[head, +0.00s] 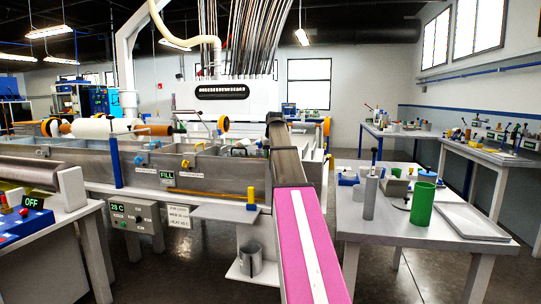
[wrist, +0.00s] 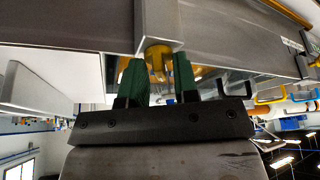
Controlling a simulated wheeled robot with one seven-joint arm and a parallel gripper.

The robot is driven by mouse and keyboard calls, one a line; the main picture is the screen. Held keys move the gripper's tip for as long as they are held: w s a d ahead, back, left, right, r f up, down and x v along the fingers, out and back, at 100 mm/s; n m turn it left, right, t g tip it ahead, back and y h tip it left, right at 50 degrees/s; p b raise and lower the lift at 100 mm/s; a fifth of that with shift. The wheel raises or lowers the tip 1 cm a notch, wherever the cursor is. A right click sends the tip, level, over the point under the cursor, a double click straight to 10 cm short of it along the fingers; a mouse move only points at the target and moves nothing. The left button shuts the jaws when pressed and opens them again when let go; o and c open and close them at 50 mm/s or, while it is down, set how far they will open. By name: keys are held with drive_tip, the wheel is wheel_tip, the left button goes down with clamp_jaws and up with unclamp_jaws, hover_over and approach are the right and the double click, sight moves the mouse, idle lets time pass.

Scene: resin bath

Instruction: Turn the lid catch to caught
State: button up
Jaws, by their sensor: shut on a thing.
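My gripper (wrist: 158,78) shows in the wrist view, its two green fingers on either side of a yellow catch (wrist: 157,60). The fingers are closed on the catch, which sits at a grey metal bracket on the edge of a long grey bath wall (wrist: 95,20). Which way the catch is turned cannot be told. In the head view my arm reaches forward to the right end of the bath (head: 215,178), and hides the gripper and the catch.
A side table (head: 400,222) at right holds a green cup (head: 423,204), a grey cylinder (head: 370,198) and a tray (head: 472,222). A control box (head: 135,218) hangs below the bath. A metal pot (head: 250,260) stands on a low shelf. Open floor lies between bath and table.

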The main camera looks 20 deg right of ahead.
drive_tip(key=m+h, duration=0.1)
drive_tip(key=m, duration=0.1)
drive_tip(key=m+h, duration=0.1)
drive_tip(key=m, duration=0.2)
drive_tip(key=shift+a+m+g, duration=0.1)
drive_tip(key=shift+m+g, duration=0.2)
idle(0.4)
drive_tip(key=o, duration=0.6)
drive_tip(key=v, duration=1)
drive_tip(key=shift+a+r, duration=0.15)
drive_tip(key=shift+r, duration=0.25)
drive_tip(key=shift+s, duration=0.1)
